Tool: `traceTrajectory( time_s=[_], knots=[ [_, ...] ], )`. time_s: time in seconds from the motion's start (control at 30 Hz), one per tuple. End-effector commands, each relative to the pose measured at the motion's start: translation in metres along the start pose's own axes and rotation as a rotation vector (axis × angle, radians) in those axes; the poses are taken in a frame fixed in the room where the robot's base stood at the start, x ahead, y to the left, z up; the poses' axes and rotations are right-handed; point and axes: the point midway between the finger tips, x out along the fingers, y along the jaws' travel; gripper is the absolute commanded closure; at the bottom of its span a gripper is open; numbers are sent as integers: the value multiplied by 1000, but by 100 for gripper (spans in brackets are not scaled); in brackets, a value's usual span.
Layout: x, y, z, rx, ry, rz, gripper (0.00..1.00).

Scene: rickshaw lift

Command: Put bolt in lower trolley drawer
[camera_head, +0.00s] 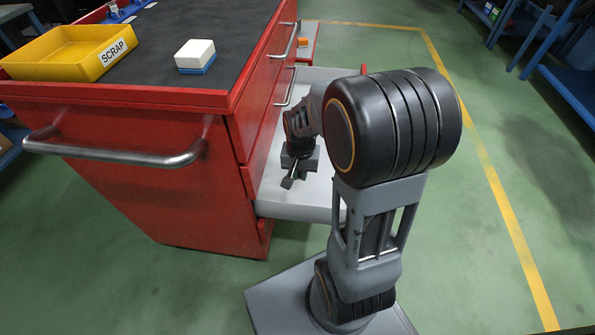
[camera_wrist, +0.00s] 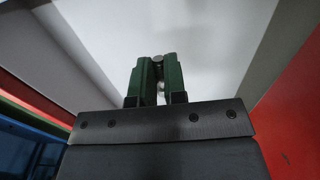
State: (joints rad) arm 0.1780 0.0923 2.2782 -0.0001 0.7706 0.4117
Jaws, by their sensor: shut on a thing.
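The red trolley's lower drawer (camera_head: 300,210) is pulled out to the right, below the closed drawer fronts, and shows a light grey interior. My gripper (camera_head: 289,181) points down over or inside this drawer; its exact height above the floor is hard to tell. In the wrist view my gripper (camera_wrist: 160,82) has its dark green fingers shut on the bolt (camera_wrist: 158,59), whose round grey metal end shows between the tips. The pale drawer interior (camera_wrist: 215,40) lies beyond them. My arm hides part of the drawer in the head view.
On the trolley top (camera_head: 205,15) stand a yellow SCRAP bin (camera_head: 65,55) and a white and blue block (camera_head: 195,56). A bar handle (camera_head: 115,152) sticks out from the trolley's near side. Blue shelving (camera_head: 570,85) stands at right; green floor between is clear.

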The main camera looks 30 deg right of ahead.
Motion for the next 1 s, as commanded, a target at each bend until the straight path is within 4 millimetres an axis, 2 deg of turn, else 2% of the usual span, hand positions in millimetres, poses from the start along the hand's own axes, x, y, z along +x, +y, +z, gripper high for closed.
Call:
traceTrajectory(
  time_s=[0.03, 0.1, 0.33, 0.67, 0.77, 0.9, 1.0],
  knots=[
    [12, -4, -12, 0, -1, 1, 100],
    [22, -9, -26, 0, -3, 1, 100],
    [52, -17, -50, 2, -1, 0, 100],
    [64, -20, -62, 3, -1, 0, 100],
    [73, -22, -68, 3, 0, 0, 100],
    [94, -22, -66, 3, -2, 1, 100],
    [100, -22, -66, 3, -1, 0, 100]
  ],
)
